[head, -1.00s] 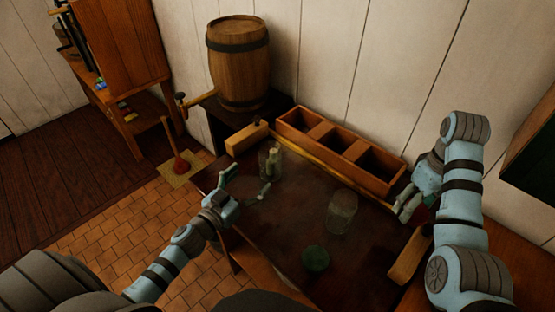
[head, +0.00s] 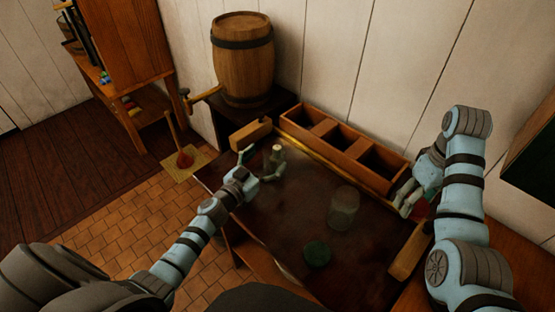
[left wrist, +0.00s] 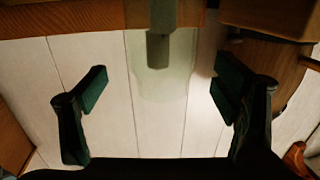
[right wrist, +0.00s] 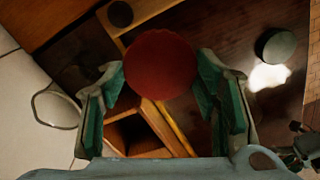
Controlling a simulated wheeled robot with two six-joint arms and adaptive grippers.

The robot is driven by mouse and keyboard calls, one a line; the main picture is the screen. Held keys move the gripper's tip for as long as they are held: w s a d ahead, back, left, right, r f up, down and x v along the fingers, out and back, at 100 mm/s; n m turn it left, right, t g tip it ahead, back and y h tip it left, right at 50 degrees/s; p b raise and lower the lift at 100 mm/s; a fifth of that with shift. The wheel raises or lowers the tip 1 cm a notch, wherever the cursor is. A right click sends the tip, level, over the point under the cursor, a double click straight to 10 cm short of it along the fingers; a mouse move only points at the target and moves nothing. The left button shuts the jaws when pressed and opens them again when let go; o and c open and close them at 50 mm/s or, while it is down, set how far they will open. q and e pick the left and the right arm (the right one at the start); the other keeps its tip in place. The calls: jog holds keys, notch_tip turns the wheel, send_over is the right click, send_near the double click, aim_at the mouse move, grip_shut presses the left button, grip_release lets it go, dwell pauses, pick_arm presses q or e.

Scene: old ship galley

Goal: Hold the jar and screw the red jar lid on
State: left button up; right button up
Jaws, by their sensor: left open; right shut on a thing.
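A clear glass jar (head: 282,165) with a grey-green thing inside stands at the table's back left. It also shows in the left wrist view (left wrist: 179,80). My left gripper (head: 262,166) is open, with its fingers on either side of this jar; gaps show in the left wrist view (left wrist: 155,90). My right gripper (right wrist: 160,85) is shut on the red jar lid (right wrist: 160,64), held by its rim at the right of the table. In the head view the right gripper (head: 407,200) mostly hides the lid.
A second clear jar (head: 343,212) stands mid-table, with a green lid (head: 317,253) in front. A wooden three-part box (head: 342,146) lines the back. Wooden blocks lie at the left (head: 250,135) and right (head: 409,255). A barrel (head: 242,70) stands behind.

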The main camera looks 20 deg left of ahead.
pick_arm(q)
jog(key=w, duration=0.2)
jog(key=w+b, duration=0.1)
jog(key=w, duration=0.1)
jog(key=shift+w+d, duration=0.2)
jog(key=shift+w, duration=0.1)
jog(key=shift+s, duration=0.1)
jog(key=shift+c, duration=0.6)
jog(key=c, duration=1.3)
